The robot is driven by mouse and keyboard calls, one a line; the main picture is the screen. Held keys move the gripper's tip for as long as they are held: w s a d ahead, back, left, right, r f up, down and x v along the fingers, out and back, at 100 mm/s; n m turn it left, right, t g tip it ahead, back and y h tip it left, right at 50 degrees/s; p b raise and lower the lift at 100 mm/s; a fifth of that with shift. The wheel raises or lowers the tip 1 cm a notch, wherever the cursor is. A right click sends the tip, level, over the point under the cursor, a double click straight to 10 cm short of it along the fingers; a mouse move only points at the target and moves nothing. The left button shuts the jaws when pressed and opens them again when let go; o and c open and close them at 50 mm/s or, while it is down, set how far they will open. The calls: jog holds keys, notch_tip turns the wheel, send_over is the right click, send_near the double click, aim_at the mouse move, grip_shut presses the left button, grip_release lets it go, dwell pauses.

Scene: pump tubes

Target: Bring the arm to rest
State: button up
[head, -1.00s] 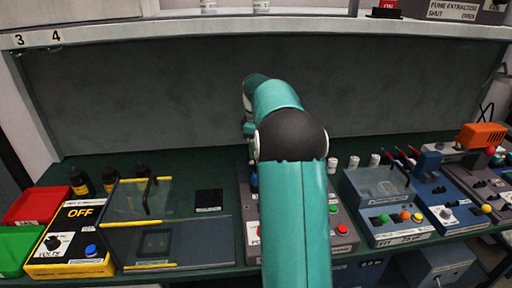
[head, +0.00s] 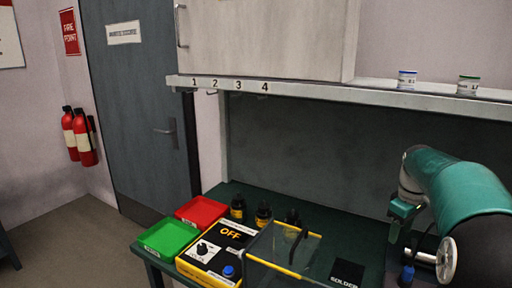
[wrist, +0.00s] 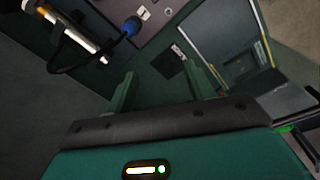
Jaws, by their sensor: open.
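My arm enters the head view at the right edge, bent, with its teal link above the green bench. The wrist end of the arm hangs down near the bench's right part in the head view, and its fingertips are not clear there. In the wrist view my gripper (wrist: 158,72) shows two green fingers set well apart. It is open, with nothing between the fingers. The bench top shows beyond it, tilted in the picture.
In the head view a red tray (head: 202,212), a green tray (head: 168,236), a yellow-edged power box (head: 215,250) and a clear-lidded box (head: 285,250) crowd the bench. A shelf (head: 330,95) runs above. In the wrist view a blue-ended black cable (wrist: 130,27) lies at upper left.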

jog(key=s+a+r+m+t, duration=0.1)
jog(key=s+a+r, duration=0.3)
jog(key=a, duration=0.6)
jog(key=s+a+f+m+t, duration=0.1)
jog(key=s+a+m+t, duration=0.1)
jog(key=s+a, duration=0.7)
jog(key=s+a+f+m+t, duration=0.1)
jog(key=s+a+f+m, duration=0.1)
jog(key=s+a, duration=0.7)
jog(key=shift+s+f+t+y, duration=0.3)
jog(key=shift+s+t, duration=0.1)
jog(key=shift+s, duration=0.25)
